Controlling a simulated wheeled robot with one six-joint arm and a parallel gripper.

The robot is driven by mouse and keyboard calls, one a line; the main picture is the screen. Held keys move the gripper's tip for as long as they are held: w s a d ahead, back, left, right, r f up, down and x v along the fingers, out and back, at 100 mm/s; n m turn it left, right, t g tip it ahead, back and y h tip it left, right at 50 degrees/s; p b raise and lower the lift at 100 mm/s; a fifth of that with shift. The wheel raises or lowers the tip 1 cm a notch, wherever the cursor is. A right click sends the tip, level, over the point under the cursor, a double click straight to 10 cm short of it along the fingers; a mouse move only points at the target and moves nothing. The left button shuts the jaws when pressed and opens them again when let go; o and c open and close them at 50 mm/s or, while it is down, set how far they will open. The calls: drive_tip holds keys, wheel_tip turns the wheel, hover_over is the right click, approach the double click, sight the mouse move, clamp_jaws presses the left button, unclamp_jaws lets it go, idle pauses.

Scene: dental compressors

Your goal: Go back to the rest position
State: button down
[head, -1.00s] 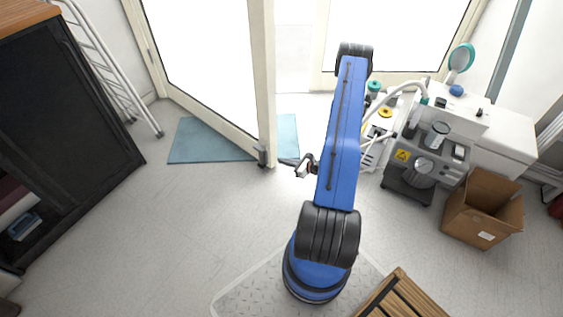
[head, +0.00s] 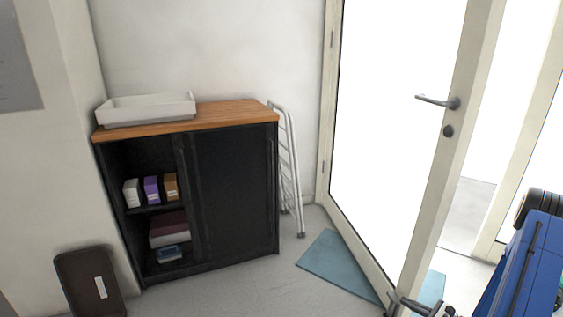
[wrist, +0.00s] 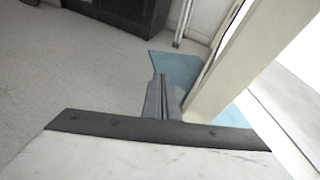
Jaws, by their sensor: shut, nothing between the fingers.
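My gripper (head: 411,303) shows at the bottom of the head view, low beside the foot of the open door (head: 440,190). My blue arm is cut off at the right edge. In the wrist view my gripper (wrist: 162,92) is shut and empty, its grey fingers together. They point towards the blue mat (wrist: 178,68), just left of the door's edge (wrist: 222,75). I cannot tell whether the fingers touch the door.
A black cabinet (head: 236,195) with a wooden top stands against the wall, a white tray (head: 150,110) on it. A folded white rack (head: 290,170) leans beside it. A blue mat (head: 335,262) lies by the door. A dark brown case (head: 88,285) stands at lower left.

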drive_tip(key=s+a+r+n+g+y, duration=0.15)
drive_tip(key=a+r+n+g, duration=0.25)
drive_tip(key=a+r+n, duration=0.55)
drive_tip(key=s+a+r+n+g+y, duration=0.1)
drive_tip(key=a+r+n+g+y, duration=0.15)
drive_tip(key=a+r, duration=0.8)
drive_tip(key=s+a+r+n+g+h, duration=0.2)
drive_tip(key=s+r+n, duration=0.1)
drive_tip(key=s+r, duration=0.3)
drive_tip(key=s+a+r+n+g+h, duration=0.25)
drive_tip(key=s+r, duration=0.25)
drive_tip(key=r, duration=0.4)
drive_tip(key=s+r+n+t+h, duration=0.2)
drive_tip(key=s+r+n+h, duration=0.2)
drive_tip(key=s, duration=0.5)
drive_tip(key=s+d+r+n+t+h, duration=0.1)
drive_tip(key=s+r+n+h, duration=0.3)
drive_tip(key=s+r+n, duration=0.2)
drive_tip(key=shift+s+r+t, duration=0.4)
drive_tip(key=shift+s+r, duration=0.7)
drive_tip(key=shift+s, duration=0.65)
